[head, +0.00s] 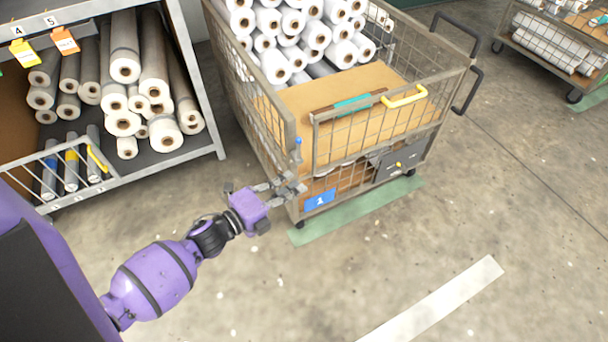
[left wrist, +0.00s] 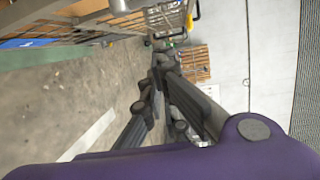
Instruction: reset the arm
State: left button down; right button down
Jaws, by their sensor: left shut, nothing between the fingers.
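My left arm (head: 155,280), purple with a dark wrist, reaches in from the lower left in the head view. Its left gripper (head: 291,187) is in front of the near left corner of the wire cart (head: 350,172), close to the blue "1" sign (head: 320,201). I cannot tell whether it touches the cart. In the left wrist view the fingers of the left gripper (left wrist: 160,65) come together, with nothing seen between them. My right gripper is in neither view.
The cart holds white rolls (head: 290,35) and a cardboard sheet (head: 345,85). A shelf rack (head: 208,95) with several rolls stands at the left. A second cart (head: 548,50) is at the far right. The concrete floor (head: 510,190) at the lower right is clear.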

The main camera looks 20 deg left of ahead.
pick_arm(q)
jog(key=shift+s+a, duration=0.25)
jog(key=shift+s, duration=0.35)
